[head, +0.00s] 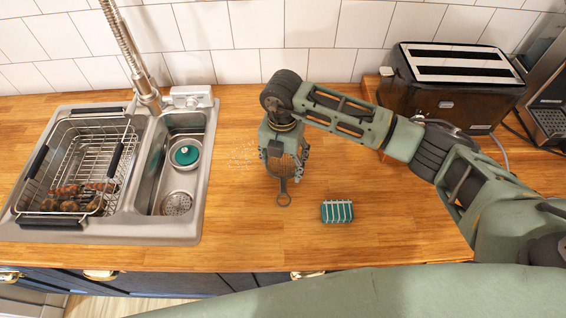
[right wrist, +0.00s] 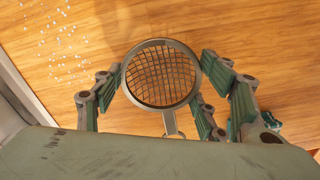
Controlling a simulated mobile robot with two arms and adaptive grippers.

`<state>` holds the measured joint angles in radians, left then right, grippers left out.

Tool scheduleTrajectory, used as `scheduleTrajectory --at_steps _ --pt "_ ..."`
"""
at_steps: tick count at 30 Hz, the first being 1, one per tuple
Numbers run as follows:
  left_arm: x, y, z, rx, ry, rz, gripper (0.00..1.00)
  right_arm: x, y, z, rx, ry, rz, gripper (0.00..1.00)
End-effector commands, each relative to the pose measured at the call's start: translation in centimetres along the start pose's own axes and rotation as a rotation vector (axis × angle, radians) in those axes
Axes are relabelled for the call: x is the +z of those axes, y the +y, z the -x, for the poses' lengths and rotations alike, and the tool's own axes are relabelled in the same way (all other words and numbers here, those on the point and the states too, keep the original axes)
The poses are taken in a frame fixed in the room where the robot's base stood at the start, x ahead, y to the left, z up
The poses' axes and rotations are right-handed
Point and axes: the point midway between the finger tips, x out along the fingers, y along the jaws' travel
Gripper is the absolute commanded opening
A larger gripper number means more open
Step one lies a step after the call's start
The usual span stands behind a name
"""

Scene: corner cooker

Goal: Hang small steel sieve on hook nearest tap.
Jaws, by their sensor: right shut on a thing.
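The small steel sieve (head: 283,186) shows below my right gripper (head: 284,155) in the head view, its handle ring pointing to the front. In the right wrist view its round mesh bowl (right wrist: 161,73) is between the fingers, with the handle running back toward the palm. My right gripper is shut on the sieve, over the wooden counter. The tap (head: 143,80) with its spring hose stands behind the sink at left. No hooks show in either view. My left gripper is not in view.
A double sink (head: 212,160) holds a wire basket (head: 118,160) at left. A green-striped sponge (head: 337,212) lies right of the sieve. A black toaster (head: 450,105) stands at the back right. Small white specks (head: 243,153) lie left of the gripper. The front-middle counter is clear.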

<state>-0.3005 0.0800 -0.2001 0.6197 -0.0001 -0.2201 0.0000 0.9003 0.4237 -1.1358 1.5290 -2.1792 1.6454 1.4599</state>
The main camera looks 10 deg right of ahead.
Motion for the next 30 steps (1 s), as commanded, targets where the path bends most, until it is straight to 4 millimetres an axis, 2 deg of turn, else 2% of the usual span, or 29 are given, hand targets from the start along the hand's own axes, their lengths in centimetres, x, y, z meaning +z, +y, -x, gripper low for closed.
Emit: scheduleTrajectory --at_steps 8,11,15,30 --pt "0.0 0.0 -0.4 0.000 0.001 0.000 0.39 0.1 0.1 0.5 0.002 -0.002 0.000 0.39" --pt "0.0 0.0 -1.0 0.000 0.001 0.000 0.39 0.1 0.1 1.3 0.003 -0.003 0.000 0.39" --pt "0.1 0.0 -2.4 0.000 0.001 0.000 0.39 0.2 0.1 3.6 0.005 -0.006 0.001 0.39" --pt "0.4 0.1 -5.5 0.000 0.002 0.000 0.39 -2.1 -8.9 9.2 0.001 -0.004 0.000 0.39"
